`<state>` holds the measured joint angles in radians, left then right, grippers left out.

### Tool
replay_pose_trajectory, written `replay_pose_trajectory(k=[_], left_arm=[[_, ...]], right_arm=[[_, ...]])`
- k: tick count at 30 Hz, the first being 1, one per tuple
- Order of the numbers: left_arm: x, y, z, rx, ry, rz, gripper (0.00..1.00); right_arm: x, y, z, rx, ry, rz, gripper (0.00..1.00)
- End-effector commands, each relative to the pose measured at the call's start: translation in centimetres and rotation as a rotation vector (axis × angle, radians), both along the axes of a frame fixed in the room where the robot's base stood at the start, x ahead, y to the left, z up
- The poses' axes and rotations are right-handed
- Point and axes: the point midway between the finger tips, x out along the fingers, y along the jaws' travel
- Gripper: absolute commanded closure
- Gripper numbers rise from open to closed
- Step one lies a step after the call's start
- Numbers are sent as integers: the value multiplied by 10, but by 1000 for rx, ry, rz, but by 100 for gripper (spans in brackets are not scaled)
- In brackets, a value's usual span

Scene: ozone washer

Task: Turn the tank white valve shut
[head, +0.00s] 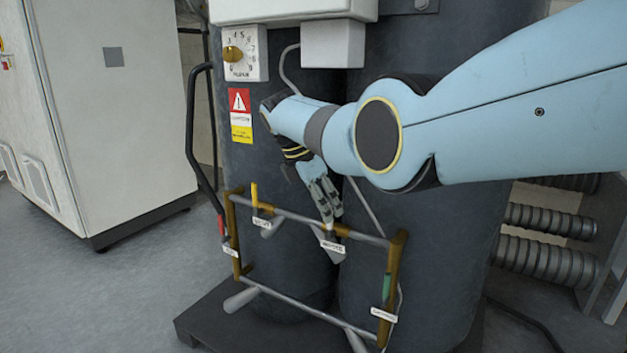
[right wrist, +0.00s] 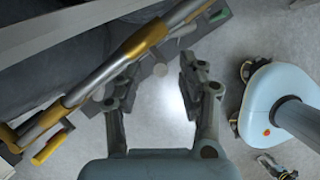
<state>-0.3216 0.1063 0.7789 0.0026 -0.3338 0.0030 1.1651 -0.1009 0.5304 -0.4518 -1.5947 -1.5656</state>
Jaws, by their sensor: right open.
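The tank's pipe frame (head: 300,217) has brown-gold corner fittings and hanging white tags. My right gripper (head: 331,212) points down at its top pipe, close to a white tag (head: 332,246) and a grey fitting below it. No white handle shows clearly in the head view, where the gripper covers part of the top pipe. My left gripper is not in view.
Other handles on the frame are red (head: 221,226), yellow (head: 254,194) and green (head: 386,287). Dark tanks (head: 440,250) stand right behind the frame. A white cabinet (head: 110,110) stands at left, with clear floor (head: 90,300) before it.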

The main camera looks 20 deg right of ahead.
Motion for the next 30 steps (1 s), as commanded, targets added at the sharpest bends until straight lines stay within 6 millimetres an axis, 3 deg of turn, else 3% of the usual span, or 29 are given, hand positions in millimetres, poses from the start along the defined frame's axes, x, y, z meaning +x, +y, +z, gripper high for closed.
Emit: replay_pose_trajectory(k=[6, 12, 18, 30], left_arm=[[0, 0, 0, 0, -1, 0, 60], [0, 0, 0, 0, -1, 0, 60], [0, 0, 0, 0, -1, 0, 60], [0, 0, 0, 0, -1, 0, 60]], right_arm=[[0, 22, 48, 0, -4, 2, 60], [-1, 33, 76, 0, 0, 1, 60], [-1, 36, 84, -1, 0, 1, 60], [-3, 36, 80, 0, 6, 1, 60]])
